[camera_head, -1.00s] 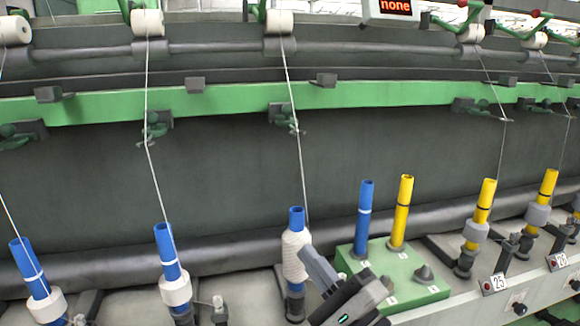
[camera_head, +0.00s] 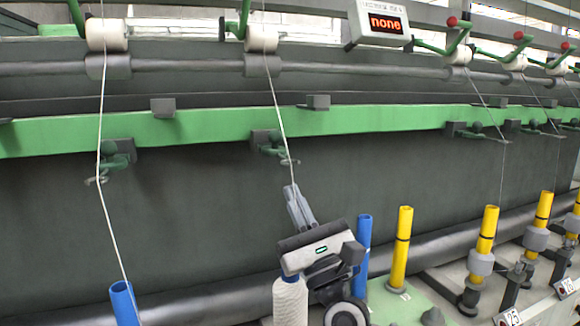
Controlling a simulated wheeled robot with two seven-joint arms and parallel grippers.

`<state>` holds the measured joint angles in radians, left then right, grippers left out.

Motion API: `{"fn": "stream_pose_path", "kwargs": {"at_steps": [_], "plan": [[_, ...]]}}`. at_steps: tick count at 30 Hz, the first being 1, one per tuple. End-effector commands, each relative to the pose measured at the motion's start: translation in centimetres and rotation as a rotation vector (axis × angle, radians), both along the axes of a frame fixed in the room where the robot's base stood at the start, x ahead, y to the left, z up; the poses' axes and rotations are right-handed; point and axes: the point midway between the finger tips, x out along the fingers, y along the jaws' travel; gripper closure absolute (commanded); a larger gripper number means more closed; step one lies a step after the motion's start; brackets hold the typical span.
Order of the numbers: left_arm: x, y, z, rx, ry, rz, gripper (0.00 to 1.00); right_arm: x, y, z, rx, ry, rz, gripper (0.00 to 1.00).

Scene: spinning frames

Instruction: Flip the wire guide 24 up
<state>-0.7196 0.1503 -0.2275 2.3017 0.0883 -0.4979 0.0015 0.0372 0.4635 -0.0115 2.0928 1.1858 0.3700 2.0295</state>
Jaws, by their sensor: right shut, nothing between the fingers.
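The wire guide that I take to be 24 (camera_head: 274,147) is a green arm with a curled wire end, on a dark block at the green rail. It juts out and down, and a white thread runs through its curl. My right gripper (camera_head: 293,192) points up, its fingers together and empty, just below the curl in the picture. I cannot tell whether they touch the guide or the thread. Below, a bobbin (camera_head: 290,302) wound with white yarn is partly hidden by the gripper and wrist. My left gripper is out of view.
Other wire guides sit at left (camera_head: 112,158) and right (camera_head: 475,131) along the green rail (camera_head: 375,124). Blue and yellow tubes (camera_head: 400,248) stand below at right. The dark panel behind is bare.

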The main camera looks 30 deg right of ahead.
Motion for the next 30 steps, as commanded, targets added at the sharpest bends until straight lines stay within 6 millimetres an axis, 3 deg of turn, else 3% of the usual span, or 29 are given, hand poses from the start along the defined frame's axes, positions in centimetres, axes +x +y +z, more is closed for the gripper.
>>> {"fn": "stream_pose_path", "kwargs": {"at_steps": [2,7,17,30], "plan": [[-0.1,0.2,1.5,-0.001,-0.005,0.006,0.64,0.3,0.2,2.0,0.005,-0.002,0.001,1.00],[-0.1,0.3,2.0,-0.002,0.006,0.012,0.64,0.4,0.6,3.7,0.002,0.001,0.001,1.00],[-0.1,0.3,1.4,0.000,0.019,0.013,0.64,0.4,0.8,4.0,0.000,0.001,0.000,1.00],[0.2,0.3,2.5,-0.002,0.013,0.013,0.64,0.5,1.2,4.5,0.007,0.022,0.007,1.00]]}}
